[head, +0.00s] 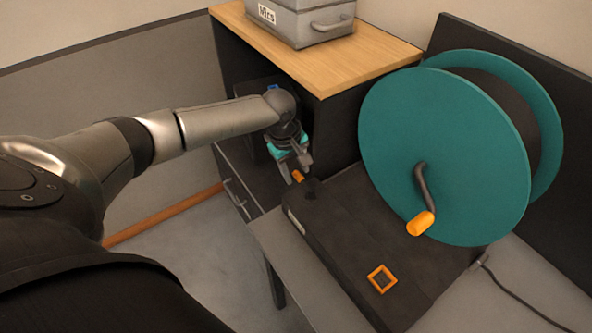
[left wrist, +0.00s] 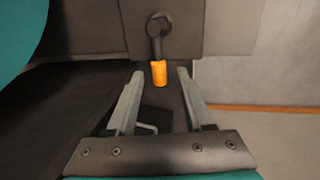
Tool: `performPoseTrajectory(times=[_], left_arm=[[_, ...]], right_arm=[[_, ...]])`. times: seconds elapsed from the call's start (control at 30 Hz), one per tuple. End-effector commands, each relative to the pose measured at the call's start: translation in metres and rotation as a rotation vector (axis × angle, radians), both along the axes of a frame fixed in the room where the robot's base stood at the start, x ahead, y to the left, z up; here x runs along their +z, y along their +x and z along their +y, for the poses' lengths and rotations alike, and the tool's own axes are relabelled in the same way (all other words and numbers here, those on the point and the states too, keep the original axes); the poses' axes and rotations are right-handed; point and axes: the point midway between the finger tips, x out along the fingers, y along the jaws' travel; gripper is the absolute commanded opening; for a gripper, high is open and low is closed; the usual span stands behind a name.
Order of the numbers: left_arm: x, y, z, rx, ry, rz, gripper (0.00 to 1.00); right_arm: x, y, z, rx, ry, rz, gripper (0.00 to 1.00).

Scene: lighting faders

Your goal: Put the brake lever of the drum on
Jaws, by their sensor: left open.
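The drum (head: 430,145) is a big teal-flanged reel on a dark base (head: 345,225). The brake lever, a short dark arm with an orange grip (head: 298,176), is at the base's far left end. In the left wrist view the lever runs from a round dark pivot (left wrist: 158,24) down to its orange grip (left wrist: 159,73). My left gripper (head: 295,169) is open at the lever. In the left wrist view its fingertips (left wrist: 160,76) lie either side of the orange grip, with gaps showing; I cannot tell the depth between them. My right gripper is not in view.
The drum's crank with an orange handle (head: 421,223) sticks out in front. An orange square frame (head: 382,279) is on the base. A grey case marked Mics (head: 303,22) stands on a wood-topped cabinet (head: 345,70) behind. A cable (head: 510,288) lies at right.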

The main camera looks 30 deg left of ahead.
Motion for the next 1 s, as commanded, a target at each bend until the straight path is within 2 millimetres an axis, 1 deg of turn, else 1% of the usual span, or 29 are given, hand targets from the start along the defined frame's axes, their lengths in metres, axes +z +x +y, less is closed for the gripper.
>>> performPoseTrajectory(times=[0.2, 0.6, 0.67, 1.0], left_arm=[[0.0002, 0.0001, -0.0001, 0.0, 0.0, 0.0, 0.51], [0.0004, 0.0, 0.0, 0.0, 0.0, 0.0, 0.06], [0.0004, 0.0, 0.0001, 0.0, 0.0, 0.0, 0.0], [0.0003, -0.0001, 0.0002, 0.0, 0.0, 0.001, 0.0]], right_arm=[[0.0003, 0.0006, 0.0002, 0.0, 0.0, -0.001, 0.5], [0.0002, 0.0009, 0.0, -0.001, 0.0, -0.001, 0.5], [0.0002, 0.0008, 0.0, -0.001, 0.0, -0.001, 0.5], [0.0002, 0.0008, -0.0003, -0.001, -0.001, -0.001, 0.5]])
